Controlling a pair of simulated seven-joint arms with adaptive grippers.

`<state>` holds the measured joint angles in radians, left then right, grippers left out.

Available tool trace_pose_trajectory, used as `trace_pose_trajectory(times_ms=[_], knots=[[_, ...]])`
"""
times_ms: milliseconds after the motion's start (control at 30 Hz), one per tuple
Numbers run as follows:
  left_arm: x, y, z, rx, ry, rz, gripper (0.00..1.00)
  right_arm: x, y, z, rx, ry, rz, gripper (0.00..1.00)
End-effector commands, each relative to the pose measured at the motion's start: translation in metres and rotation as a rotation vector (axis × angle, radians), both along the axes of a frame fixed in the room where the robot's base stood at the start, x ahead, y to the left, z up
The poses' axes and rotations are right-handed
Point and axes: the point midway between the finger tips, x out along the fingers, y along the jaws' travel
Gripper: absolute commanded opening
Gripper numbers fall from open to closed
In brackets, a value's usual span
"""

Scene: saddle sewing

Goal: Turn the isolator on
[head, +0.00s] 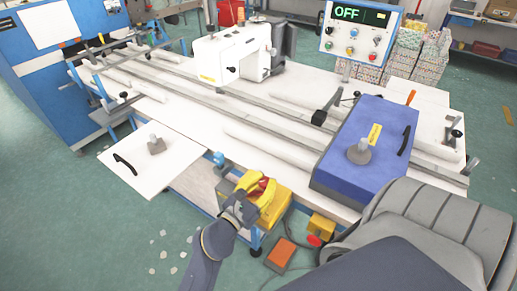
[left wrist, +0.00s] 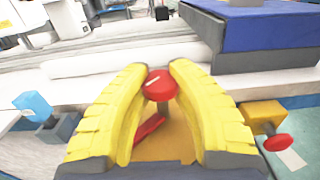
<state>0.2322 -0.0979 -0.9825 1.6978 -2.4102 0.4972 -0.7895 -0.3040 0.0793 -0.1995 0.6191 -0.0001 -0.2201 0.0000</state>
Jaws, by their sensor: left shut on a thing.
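The isolator is a yellow box (head: 284,201) with a red rotary knob, on the front side of the sewing table. My left gripper (head: 264,188) reaches it from below, its yellow fingers closed around the knob. In the left wrist view the red knob (left wrist: 160,86) sits between the two fingertips of the left gripper (left wrist: 160,76). A red lever-like part (left wrist: 149,128) shows below it, against the yellow box face. The control panel display (head: 361,15) reads OFF. My right gripper is not in view.
A second yellow box (head: 321,227) with a red button stands right of the isolator. An orange pedal (head: 281,253) lies on the floor below. A blue box (head: 350,165) rests on the table's right part, and a white sewing machine (head: 222,55) stands at the back.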

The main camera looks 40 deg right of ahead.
Motion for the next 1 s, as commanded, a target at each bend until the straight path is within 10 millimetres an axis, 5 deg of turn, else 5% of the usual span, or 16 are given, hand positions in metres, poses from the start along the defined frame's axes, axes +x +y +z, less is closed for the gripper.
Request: trace_pose_trajectory(times_ms=[667,700,1000], knots=[[-0.0011,-0.0023,0.0019,-0.002,-0.004,0.03,0.0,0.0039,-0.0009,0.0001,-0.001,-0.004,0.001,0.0],[-0.0012,-0.0023,0.0019,-0.002,-0.004,0.03,0.26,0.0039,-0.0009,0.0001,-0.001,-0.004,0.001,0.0],[-0.0018,-0.0025,0.0008,-0.001,-0.001,0.029,0.59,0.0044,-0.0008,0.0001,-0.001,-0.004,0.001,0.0]])
